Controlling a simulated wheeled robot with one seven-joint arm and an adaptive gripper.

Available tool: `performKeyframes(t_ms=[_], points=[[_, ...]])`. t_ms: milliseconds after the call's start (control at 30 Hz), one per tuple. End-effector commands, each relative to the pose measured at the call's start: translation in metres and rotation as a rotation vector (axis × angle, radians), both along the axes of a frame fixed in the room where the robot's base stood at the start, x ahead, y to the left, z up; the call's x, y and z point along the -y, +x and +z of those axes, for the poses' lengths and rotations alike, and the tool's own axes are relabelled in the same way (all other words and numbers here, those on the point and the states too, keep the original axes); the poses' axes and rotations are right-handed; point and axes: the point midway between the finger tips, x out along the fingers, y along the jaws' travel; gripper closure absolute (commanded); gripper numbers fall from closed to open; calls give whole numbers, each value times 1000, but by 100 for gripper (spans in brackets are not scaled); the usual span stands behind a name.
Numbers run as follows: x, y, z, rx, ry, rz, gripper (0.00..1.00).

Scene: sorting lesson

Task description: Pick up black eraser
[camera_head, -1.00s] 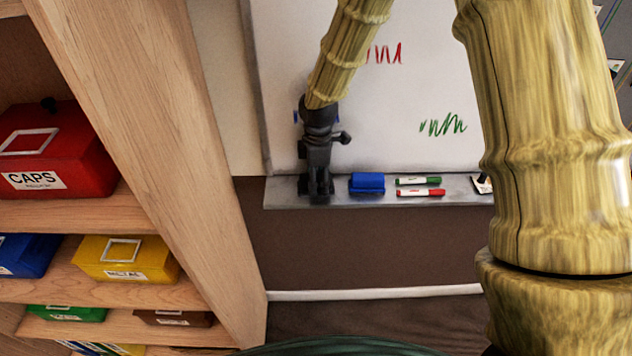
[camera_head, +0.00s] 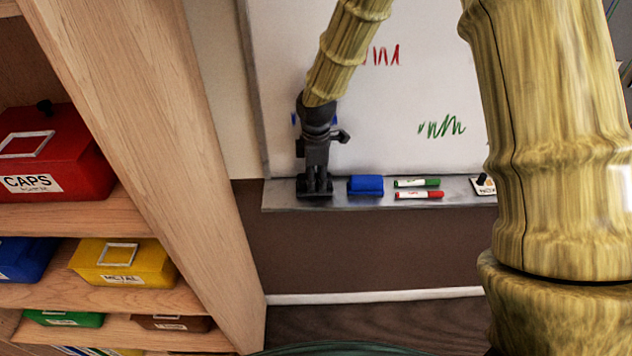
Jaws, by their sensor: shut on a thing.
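My gripper (camera_head: 315,186) points down at the left end of the whiteboard's grey ledge (camera_head: 345,203). Its fingers are shut on the black eraser, which is mostly hidden by them. The eraser's dark surface merges with the dark fingers, so its outline is unclear. I cannot tell whether it still touches the ledge. A blue eraser (camera_head: 366,185) lies on the ledge just right of my gripper, a small gap apart.
A green marker (camera_head: 417,183) and a red marker (camera_head: 420,194) lie farther right on the ledge. A small labelled item (camera_head: 484,184) is at its right. The whiteboard (camera_head: 400,90) stands behind. A wooden shelf (camera_head: 190,170) with coloured boxes stands left.

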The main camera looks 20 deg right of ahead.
Motion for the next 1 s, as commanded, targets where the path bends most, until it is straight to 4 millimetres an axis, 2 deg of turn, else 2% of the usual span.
performKeyframes(t_ms=[233, 700, 1000], points=[[0, 1, 24, 3, 1, -1, 94], [-2, -96, 31, 0, 0, 1, 94], [-4, -143, 37, 1, 1, 0, 94]])
